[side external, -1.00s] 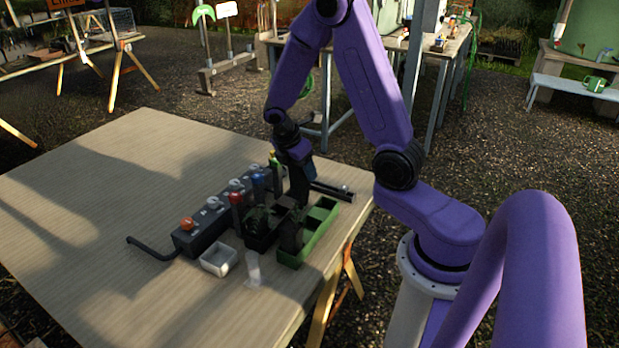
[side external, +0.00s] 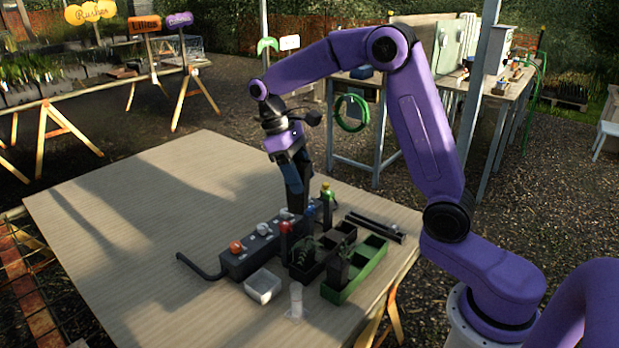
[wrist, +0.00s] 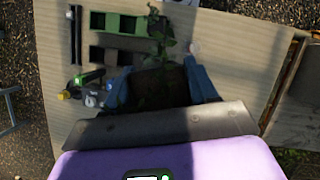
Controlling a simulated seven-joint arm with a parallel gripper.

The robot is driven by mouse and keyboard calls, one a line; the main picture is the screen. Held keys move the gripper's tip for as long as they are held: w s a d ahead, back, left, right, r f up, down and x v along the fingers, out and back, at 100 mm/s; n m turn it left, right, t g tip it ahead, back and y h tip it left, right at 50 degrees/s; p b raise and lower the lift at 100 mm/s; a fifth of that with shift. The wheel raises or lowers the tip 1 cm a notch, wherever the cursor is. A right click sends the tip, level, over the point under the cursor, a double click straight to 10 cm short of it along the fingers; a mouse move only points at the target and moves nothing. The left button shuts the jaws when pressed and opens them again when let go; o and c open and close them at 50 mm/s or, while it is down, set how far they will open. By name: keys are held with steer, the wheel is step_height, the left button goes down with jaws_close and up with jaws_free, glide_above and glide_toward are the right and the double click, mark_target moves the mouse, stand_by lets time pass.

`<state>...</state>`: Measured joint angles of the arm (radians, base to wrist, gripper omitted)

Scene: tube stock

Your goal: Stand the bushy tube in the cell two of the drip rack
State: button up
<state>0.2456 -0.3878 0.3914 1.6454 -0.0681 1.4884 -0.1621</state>
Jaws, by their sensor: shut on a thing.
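My gripper (side external: 296,192) is shut on a dark tube. In the wrist view my gripper (wrist: 160,88) has its two blue fingers on either side of the dark tube (wrist: 160,88), with leafy green growth (wrist: 159,42) out of its top, so it looks like the bushy tube. A green celled rack (side external: 362,278) and a black celled rack (side external: 305,275) stand side by side at the front right. Both hold dark plants; I cannot tell which is the drip rack.
A dark box (side external: 240,266) with orange and grey knobs and red, blue and yellow valves lies beside the racks, a bent black pipe at its left end. A white dish (side external: 263,287) and clear cup (side external: 296,303) stand in front. Black rods (side external: 376,228) lie behind right.

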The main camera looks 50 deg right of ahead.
steer(key=w+d+f+n+t+h, duration=0.1)
steer(key=w+d+f+n+t, duration=0.15)
steer(key=d+f+n, duration=0.6)
steer(key=w+d+f+n+t+h, duration=0.15)
steer(key=d+f+n+t, duration=0.3)
steer(key=d+n, duration=0.7)
steer(key=s+a+f+n+t+y, duration=0.1)
steer(key=a+f+n+y, duration=0.3)
steer(key=f+n, duration=0.8)
steer(key=shift+a+f+t, duration=0.15)
steer(key=shift+a+t, duration=0.15)
steer(key=shift+a, duration=0.75)
steer(key=shift+f, duration=0.3)
stand_by(0.6)
steer(key=o, duration=1.2)
